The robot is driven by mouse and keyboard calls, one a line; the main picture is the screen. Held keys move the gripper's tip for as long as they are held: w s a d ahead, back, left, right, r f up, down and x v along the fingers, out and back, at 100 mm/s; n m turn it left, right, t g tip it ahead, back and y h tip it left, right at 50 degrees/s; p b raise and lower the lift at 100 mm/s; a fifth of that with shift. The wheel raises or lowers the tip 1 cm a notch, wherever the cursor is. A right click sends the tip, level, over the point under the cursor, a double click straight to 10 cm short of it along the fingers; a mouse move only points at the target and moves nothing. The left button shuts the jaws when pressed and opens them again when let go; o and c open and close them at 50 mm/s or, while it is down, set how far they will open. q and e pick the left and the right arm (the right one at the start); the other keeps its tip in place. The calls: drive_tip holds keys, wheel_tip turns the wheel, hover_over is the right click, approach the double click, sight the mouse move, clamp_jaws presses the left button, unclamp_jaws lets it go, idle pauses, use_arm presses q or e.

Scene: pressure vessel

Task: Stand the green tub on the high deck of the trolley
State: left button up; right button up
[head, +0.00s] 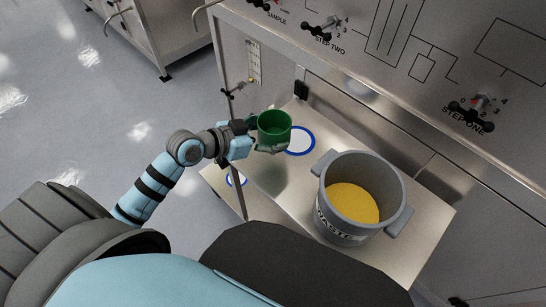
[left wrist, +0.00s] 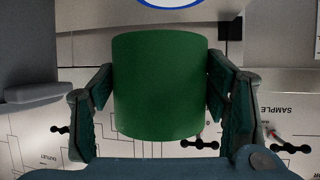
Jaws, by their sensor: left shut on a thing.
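The green tub (head: 273,128) is upright and empty inside, held in my left gripper (head: 266,139). In the left wrist view the tub (left wrist: 160,85) sits between the two fingers (left wrist: 160,100), which are shut on its sides. In the head view it appears over the back left part of the trolley's high deck (head: 275,178), just left of a white disc with a blue ring (head: 300,141). The gap between tub and deck is hard to judge. Part of the ring also shows at the top of the left wrist view (left wrist: 172,3). My right gripper is not in view.
A grey two-handled pot (head: 363,198) marked WASTE, with yellow contents, stands on the deck's right part. A lower deck with another blue ring (head: 236,180) shows at the left. A steel panel (head: 400,60) with black valve handles rises behind. Open floor lies left.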

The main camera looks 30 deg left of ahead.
sight(270, 161)
use_arm(q)
wheel_tip(270, 161, down, 9)
drive_tip(key=shift+w+r+b, duration=0.1)
drive_tip(key=shift+r+b, duration=0.1)
drive_tip(key=shift+b, duration=1)
drive_tip(key=shift+f, duration=0.1)
drive_tip(key=o, duration=1.9)
